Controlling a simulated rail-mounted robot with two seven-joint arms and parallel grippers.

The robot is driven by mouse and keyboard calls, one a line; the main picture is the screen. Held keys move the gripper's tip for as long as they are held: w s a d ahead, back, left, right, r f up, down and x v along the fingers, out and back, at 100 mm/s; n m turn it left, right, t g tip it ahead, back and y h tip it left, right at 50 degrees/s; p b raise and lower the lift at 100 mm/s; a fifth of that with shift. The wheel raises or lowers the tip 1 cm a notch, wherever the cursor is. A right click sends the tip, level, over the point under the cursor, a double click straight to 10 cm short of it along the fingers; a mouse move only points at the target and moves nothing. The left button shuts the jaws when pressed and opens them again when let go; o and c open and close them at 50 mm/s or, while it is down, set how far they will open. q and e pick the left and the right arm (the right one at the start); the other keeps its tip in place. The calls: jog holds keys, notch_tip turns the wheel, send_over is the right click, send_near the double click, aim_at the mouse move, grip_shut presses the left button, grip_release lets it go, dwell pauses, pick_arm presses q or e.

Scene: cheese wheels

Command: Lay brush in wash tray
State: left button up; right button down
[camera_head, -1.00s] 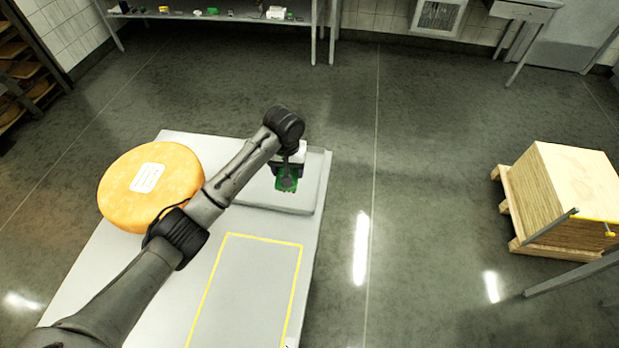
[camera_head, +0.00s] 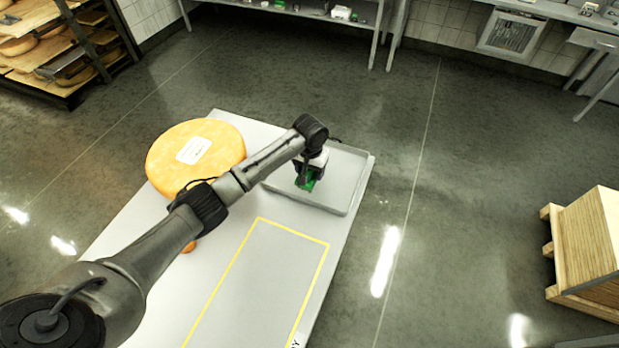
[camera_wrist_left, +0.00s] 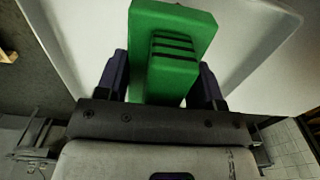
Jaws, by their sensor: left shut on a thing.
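The green brush (camera_head: 307,184) is held by my left gripper (camera_head: 309,176), which is shut on it. The brush and gripper are over the grey wash tray (camera_head: 345,190) at the far right corner of the white table. In the left wrist view, the green brush (camera_wrist_left: 168,50) shows between the dark fingers, with the pale tray (camera_wrist_left: 255,60) around it. I cannot tell whether the brush touches the tray floor. My right gripper is not in view.
An orange cheese wheel (camera_head: 215,135) with a white label lies on the table (camera_head: 200,270), left of the tray. A yellow outlined rectangle (camera_head: 262,280) marks the bare table in front. Stacked wood (camera_head: 590,240) stands on the floor at right. Cheese shelves (camera_head: 65,45) are at back left.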

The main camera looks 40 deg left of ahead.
pick_arm(q)
jog(key=shift+a+f, duration=0.1)
jog(key=shift+f, duration=2)
jog(key=shift+f, duration=0.1)
jog(key=o, duration=0.8)
jog(key=shift+o, duration=0.2)
notch_tip(320, 180, up, 12)
jog(key=shift+r+p, duration=0.15)
jog(key=shift+p, duration=0.3)
